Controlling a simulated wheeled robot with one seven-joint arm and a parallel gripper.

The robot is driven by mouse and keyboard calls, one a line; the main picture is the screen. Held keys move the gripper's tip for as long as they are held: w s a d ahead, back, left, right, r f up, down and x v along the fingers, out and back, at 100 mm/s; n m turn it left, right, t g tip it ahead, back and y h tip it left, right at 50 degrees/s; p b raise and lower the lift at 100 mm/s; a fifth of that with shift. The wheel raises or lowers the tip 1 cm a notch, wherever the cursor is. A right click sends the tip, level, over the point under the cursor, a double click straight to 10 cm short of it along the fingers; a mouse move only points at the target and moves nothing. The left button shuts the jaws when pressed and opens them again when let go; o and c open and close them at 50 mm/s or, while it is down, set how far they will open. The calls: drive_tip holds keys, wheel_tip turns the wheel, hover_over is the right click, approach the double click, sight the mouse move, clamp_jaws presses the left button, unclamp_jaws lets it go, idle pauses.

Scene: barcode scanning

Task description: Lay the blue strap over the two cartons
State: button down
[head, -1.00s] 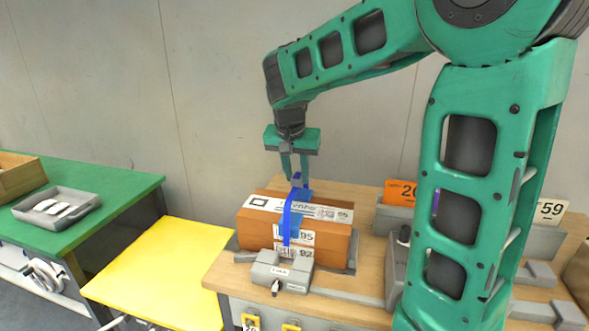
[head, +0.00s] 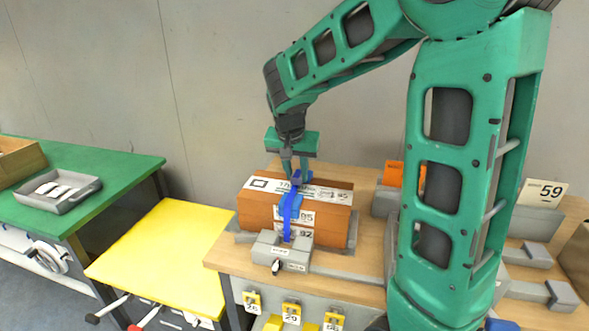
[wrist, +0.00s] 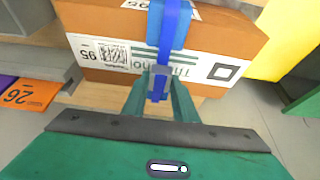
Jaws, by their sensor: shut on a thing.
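The blue strap (head: 285,212) drapes over the top and down the front of the brown carton (head: 262,209); its front end hangs near a grey fixture. A second brown carton (head: 338,183) shows only as a strip behind the first. My gripper (head: 296,180) points down at the top back edge of the front carton, shut on the strap. How far the strap reaches over the rear carton is hidden.
A grey clamp-like fixture (head: 281,251) stands before the cartons on the wooden bench (head: 225,258). An orange card (head: 391,173) and a card marked 59 (head: 540,193) stand to the right. A yellow table (head: 165,255) lies left, with a green table (head: 95,185) beyond.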

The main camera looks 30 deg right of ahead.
drive_tip(key=shift+f, duration=0.25)
drive_tip(key=c, duration=1.3)
unclamp_jaws()
drive_tip(key=shift+c, duration=0.2)
drive_tip(key=shift+r, duration=0.1)
drive_tip(key=v, duration=1)
drive_tip(key=shift+r, duration=0.25)
drive_tip(key=shift+a, duration=0.1)
